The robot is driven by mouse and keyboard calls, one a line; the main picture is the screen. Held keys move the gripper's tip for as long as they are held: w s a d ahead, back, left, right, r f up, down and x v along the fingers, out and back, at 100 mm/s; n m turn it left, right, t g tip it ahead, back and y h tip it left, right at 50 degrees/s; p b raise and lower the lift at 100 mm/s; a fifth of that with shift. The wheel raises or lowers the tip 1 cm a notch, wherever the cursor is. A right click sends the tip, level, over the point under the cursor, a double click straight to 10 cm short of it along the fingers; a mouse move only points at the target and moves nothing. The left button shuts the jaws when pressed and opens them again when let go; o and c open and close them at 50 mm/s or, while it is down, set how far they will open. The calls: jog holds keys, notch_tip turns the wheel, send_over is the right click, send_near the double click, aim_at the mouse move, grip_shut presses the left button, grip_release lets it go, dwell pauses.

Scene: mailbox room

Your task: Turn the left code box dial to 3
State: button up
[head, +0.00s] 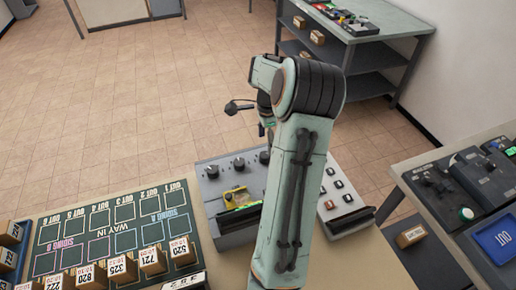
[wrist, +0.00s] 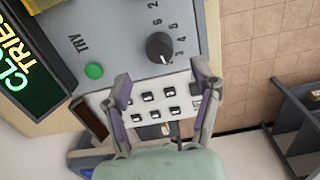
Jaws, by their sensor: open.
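The grey code box (head: 222,188) stands on the counter in the head view. Its row of black dials includes a left dial (head: 211,171), a middle dial (head: 239,163) and a right dial (head: 264,157) beside my arm. In the wrist view, one black dial (wrist: 159,47) with numbers around it lies just beyond my fingertips, by the end near the white button panel. The number its pointer meets is unclear. A green button (wrist: 94,71) marked TRY is beside it.
A white panel (head: 338,196) with several buttons stands right of the code box. A board (head: 118,236) with numbered blocks is at left, and a dark control desk (head: 465,190) at right. A dark display (wrist: 28,65) with green text shows in the wrist view.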

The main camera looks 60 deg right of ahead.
aim_at(265, 154)
notch_tip(265, 154, down, 6)
jog(key=shift+r, duration=0.25)
jog(key=shift+c, duration=0.3)
grip_shut()
